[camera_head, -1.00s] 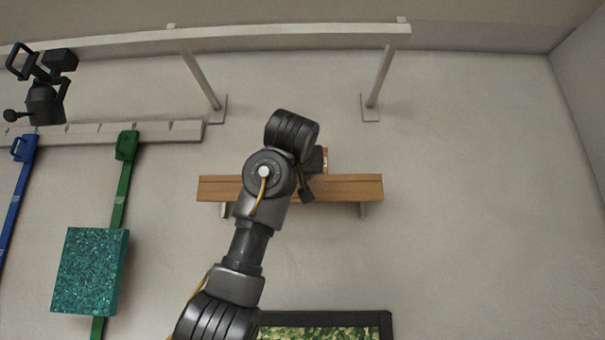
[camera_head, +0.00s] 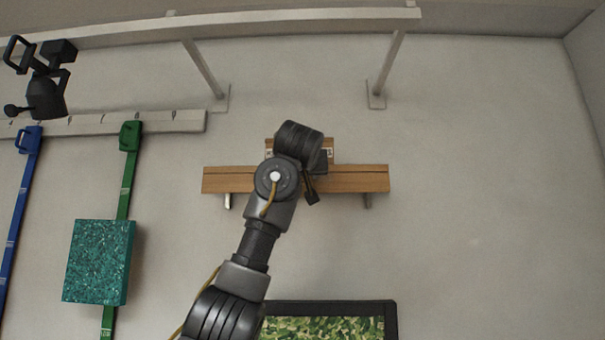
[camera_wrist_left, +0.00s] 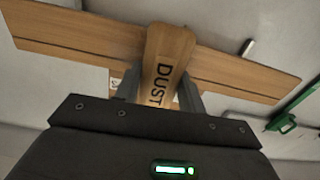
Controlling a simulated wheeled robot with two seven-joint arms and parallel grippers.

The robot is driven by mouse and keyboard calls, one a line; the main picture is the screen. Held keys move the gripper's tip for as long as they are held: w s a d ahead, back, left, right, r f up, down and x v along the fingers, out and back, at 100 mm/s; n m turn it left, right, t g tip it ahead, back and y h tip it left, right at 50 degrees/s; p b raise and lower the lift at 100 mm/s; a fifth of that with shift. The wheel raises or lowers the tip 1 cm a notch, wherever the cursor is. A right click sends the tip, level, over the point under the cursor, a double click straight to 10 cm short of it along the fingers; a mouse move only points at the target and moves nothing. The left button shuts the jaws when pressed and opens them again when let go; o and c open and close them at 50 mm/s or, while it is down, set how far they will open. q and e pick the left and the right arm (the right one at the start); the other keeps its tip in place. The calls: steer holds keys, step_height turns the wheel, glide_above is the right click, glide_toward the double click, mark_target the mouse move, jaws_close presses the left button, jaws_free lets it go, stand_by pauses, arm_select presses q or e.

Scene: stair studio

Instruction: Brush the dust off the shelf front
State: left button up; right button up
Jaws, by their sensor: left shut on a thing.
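The wooden shelf (camera_head: 358,180) is fixed to the wall in the middle of the head view, and its long plank also crosses the left wrist view (camera_wrist_left: 225,72). My left gripper (camera_wrist_left: 158,85) is shut on a wooden handle (camera_wrist_left: 168,58) marked "DUST", which points toward the shelf. The handle overlaps the plank in the wrist view; I cannot tell whether it touches. The brush's bristles are not visible. In the head view my left arm covers the shelf's middle and hides the gripper's fingers. No dust can be made out. My right gripper is not in view.
A pale rail (camera_head: 300,18) on brackets runs above the shelf. A black-framed picture (camera_head: 330,308) is below. The wall right of the shelf is bare.

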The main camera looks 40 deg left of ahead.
arm_select(q)
steer(key=shift+p+x, duration=0.65)
steer(key=shift+x, duration=0.35)
steer(key=shift+d, duration=0.1)
stand_by(0.3)
steer(key=w+d, duration=0.1)
steer(key=w+d+p, duration=0.1)
steer(key=d, duration=0.1)
steer(key=shift+w, duration=0.1)
steer(key=shift+d, duration=0.1)
steer(key=shift+w+d+r+p, duration=0.1)
steer(key=shift+w+d+p, duration=0.35)
steer(key=shift+w, duration=0.05)
steer(key=shift+w+d+p, duration=0.4)
steer(key=shift+w+d, duration=0.35)
steer(key=shift+d, duration=0.2)
steer(key=shift+a, duration=0.1)
